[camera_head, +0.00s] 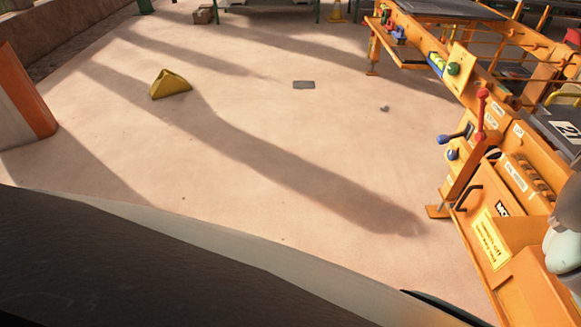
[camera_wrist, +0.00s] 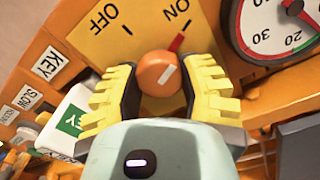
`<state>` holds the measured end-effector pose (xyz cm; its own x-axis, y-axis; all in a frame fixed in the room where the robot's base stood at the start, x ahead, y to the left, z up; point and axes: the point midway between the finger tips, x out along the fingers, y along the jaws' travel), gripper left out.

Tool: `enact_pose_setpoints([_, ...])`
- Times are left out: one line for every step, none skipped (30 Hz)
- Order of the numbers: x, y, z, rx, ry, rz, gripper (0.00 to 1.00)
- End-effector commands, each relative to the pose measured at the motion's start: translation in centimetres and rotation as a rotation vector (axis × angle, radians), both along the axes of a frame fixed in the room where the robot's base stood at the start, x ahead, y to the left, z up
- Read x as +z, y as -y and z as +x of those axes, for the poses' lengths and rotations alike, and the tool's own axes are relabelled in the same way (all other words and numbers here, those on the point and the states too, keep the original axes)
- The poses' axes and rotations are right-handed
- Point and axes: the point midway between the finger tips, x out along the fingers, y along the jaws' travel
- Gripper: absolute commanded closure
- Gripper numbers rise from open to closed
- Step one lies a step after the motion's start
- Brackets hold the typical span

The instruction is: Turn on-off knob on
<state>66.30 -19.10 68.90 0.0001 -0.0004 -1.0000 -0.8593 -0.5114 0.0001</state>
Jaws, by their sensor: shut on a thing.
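The on-off knob (camera_wrist: 158,75) is round and orange with a short white line. It sits on a yellow plate marked OFF and ON in the wrist view. The white line slants up and right, and a red mark at the knob's upper right edge points towards ON. My gripper (camera_wrist: 163,70) has its yellow ribbed fingers on either side of the knob, shut on it. In the head view part of my gripper (camera_head: 563,246) shows at the right edge by the orange machine (camera_head: 520,235); the knob is not visible there.
A round gauge (camera_wrist: 275,25) is right of the knob in the wrist view. KEY and SLOW labels and a green-and-white label (camera_wrist: 72,120) lie to the left. In the head view, levers (camera_head: 482,120) stand out from the machine, a yellow wedge (camera_head: 170,84) lies on mostly clear floor.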

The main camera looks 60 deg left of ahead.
Motion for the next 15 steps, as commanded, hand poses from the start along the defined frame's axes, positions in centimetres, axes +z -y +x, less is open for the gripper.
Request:
enact_pose_setpoints([-0.16, -0.21, 0.12, -0.001, 0.003, -0.001, 0.95])
enact_pose_setpoints([-0.16, -0.21, 0.12, -0.004, 0.003, -0.001, 0.95])
enact_pose_setpoints([-0.16, -0.21, 0.12, -0.007, 0.003, -0.001, 0.95])
enact_pose_setpoints([-0.16, -0.21, 0.12, -0.008, 0.003, -0.001, 0.95])
enact_pose_setpoints([-0.15, -0.21, 0.11, -0.009, 0.003, -0.001, 0.95])
enact_pose_setpoints([-0.15, -0.21, 0.11, -0.009, 0.003, -0.001, 0.95])
enact_pose_setpoints([-0.15, -0.21, 0.11, -0.01, 0.002, 0.0, 0.95])
enact_pose_setpoints([-0.15, -0.21, 0.11, -0.01, 0.002, 0.0, 0.95])
enact_pose_setpoints([-0.15, -0.21, 0.11, -0.01, 0.002, 0.0, 0.95])
enact_pose_setpoints([-0.15, -0.2, 0.1, -0.01, 0.002, 0.0, 0.95])
enact_pose_setpoints([-0.15, -0.2, 0.1, -0.009, 0.002, 0.0, 0.95])
enact_pose_setpoints([-0.15, -0.2, 0.1, -0.009, 0.002, 0.0, 0.95])
enact_pose_setpoints([-0.15, -0.2, 0.1, -0.009, 0.002, 0.0, 0.95])
enact_pose_setpoints([-0.15, -0.2, 0.1, -0.009, 0.002, 0.0, 0.95])
enact_pose_setpoints([-0.15, -0.2, 0.09, -0.009, 0.002, 0.0, 0.53])
